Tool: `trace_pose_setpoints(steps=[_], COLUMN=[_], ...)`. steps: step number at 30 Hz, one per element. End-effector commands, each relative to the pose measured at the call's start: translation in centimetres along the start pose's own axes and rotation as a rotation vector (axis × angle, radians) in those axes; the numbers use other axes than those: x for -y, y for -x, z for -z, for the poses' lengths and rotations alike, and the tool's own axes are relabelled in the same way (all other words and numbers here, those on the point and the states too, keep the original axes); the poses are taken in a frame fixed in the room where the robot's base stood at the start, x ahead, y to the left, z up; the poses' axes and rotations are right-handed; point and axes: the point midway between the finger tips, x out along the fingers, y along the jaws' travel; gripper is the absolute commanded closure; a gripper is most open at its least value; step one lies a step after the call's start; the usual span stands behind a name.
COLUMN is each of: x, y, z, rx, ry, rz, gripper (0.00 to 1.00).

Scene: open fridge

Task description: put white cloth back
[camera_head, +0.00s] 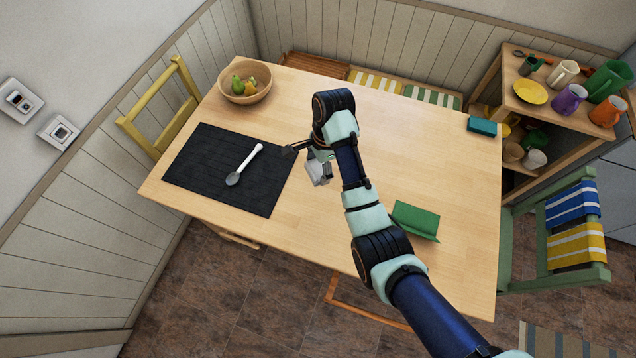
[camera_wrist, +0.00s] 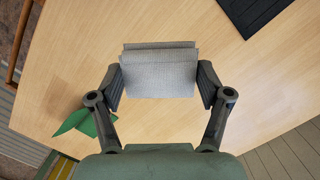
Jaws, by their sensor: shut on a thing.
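The white cloth (camera_wrist: 158,72) is a folded, light grey-white piece between the two fingers of my gripper (camera_wrist: 160,85) in the wrist view. The fingers are shut on its left and right sides. In the head view, the cloth (camera_head: 318,172) shows partly under my gripper (camera_head: 320,162), over the middle of the table, just right of the black mat. My arm hides part of the cloth there. I cannot tell whether the cloth touches the table.
A black placemat (camera_head: 205,160) with a spoon (camera_head: 244,165) lies left. A wooden bowl of fruit (camera_head: 245,82) stands at the back left. A green folded item (camera_head: 415,220) and a teal block (camera_head: 482,126) are on the right. A shelf (camera_head: 535,110) with cups stands beyond the table.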

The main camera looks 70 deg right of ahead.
Motion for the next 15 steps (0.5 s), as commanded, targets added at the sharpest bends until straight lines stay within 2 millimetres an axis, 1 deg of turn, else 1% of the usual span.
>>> trace_pose_setpoints(steps=[1,6,10,15], x=[-0.1,-0.1,0.0,0.0], y=[-2.8,-7.2,-9.1,-9.4], z=[0.4,1.0,1.3,1.4], rx=[0.0,0.0,0.0,0.0], ry=[0.0,0.0,0.001,0.002], rz=[-0.003,-0.004,-0.002,-0.001], gripper=[0.55,0.55,0.55,0.55])
